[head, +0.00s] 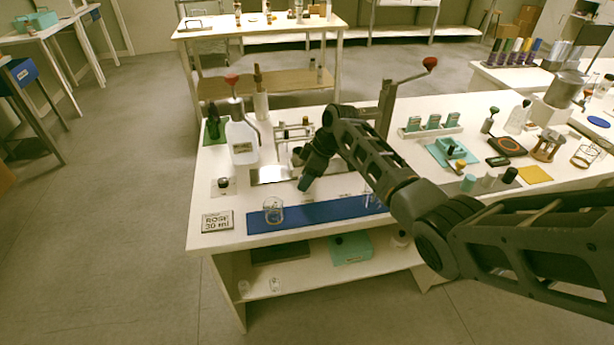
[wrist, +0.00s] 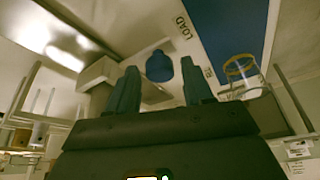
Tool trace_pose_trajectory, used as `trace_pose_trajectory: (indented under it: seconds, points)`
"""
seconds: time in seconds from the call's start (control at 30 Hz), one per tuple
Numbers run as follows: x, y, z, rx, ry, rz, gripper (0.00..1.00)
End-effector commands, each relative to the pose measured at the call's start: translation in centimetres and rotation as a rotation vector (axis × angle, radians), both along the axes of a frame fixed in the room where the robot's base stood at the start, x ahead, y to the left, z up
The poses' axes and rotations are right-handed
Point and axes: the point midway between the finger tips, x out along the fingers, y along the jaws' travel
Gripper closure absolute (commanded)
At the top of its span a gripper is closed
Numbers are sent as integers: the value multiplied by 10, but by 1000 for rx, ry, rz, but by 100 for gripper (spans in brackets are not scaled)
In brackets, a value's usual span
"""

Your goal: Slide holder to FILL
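My gripper (head: 308,182) points down over the bench by the metal plate in the head view. In the wrist view its two dark fingers (wrist: 160,82) are apart, with a round blue knob (wrist: 159,66) showing between and just beyond the tips. I cannot tell whether they touch it. A pale block (wrist: 98,73) lies beside the knob; the knob and block appear to belong to the holder, partly hidden by the fingers. No FILL label is readable. The shiny metal plate (head: 268,174) lies behind the blue mat.
A blue mat (head: 320,212) runs along the bench front, with a glass beaker (head: 273,210) on it, also in the wrist view (wrist: 243,78). A white jug (head: 242,143) and a lever press (head: 388,105) stand behind.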

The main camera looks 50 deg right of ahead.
Motion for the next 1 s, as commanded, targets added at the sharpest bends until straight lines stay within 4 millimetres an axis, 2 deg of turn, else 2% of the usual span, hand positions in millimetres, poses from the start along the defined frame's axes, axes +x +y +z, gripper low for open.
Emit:
trace_pose_trajectory:
  seconds: [0.07, 0.5, 0.83, 1.0]
  points:
    - [0, 0, 0, 0, 0, 0, 57]
    - [0, 0, 0, 1, 1, 0, 99]
    - [1, 2, 0, 1, 1, 0, 100]
    - [18, 27, -1, 2, 0, 6, 100]
